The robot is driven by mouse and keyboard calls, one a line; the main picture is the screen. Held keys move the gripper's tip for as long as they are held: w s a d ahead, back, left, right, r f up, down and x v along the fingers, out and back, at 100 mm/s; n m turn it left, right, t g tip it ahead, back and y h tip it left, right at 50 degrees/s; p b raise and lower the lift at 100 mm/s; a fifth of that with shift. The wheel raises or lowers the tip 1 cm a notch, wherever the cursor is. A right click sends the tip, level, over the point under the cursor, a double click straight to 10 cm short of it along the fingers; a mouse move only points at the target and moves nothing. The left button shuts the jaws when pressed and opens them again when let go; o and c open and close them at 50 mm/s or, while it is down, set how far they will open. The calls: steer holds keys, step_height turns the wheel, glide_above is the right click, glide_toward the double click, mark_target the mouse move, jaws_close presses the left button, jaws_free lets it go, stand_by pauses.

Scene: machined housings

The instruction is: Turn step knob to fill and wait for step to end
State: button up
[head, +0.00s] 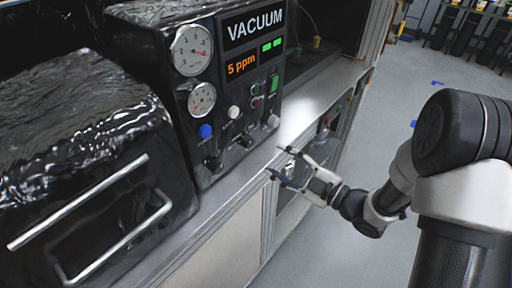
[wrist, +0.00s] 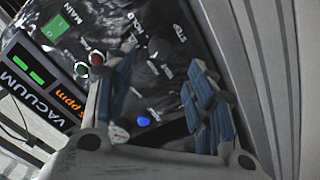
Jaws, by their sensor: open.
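The black control panel (head: 235,85) carries a VACUUM sign, two gauges, an orange "5 ppm" display and several knobs. My gripper (head: 281,164) is open and empty, in front of and below the panel's lower right, apart from the knobs. Its fingers also show in the wrist view (wrist: 157,92), hiding part of the panel.
A blue knob (head: 206,131) and a white knob (head: 233,112) sit on the panel. A dark chamber with a metal handle (head: 110,225) stands at left. The bench's front ledge (head: 235,172) runs beneath the panel. The floor (head: 440,75) at right is mostly clear.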

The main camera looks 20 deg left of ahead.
mark_target(251, 144)
steer(key=b+x, duration=0.1)
steer(key=x, duration=0.8)
steer(key=shift+w+a, duration=0.15)
steer(key=shift+a, duration=0.05)
steer(key=shift+c, duration=0.2)
steer(key=c, duration=1)
steer(key=shift+c, duration=0.2)
steer(key=shift+m, duration=0.4)
steer(key=m+p, duration=0.1)
steer(key=m, duration=0.2)
steer(key=shift+m, duration=0.3)
steer(key=m+p, duration=0.1)
steer(key=m, duration=0.3)
steer(key=shift+m, duration=0.4)
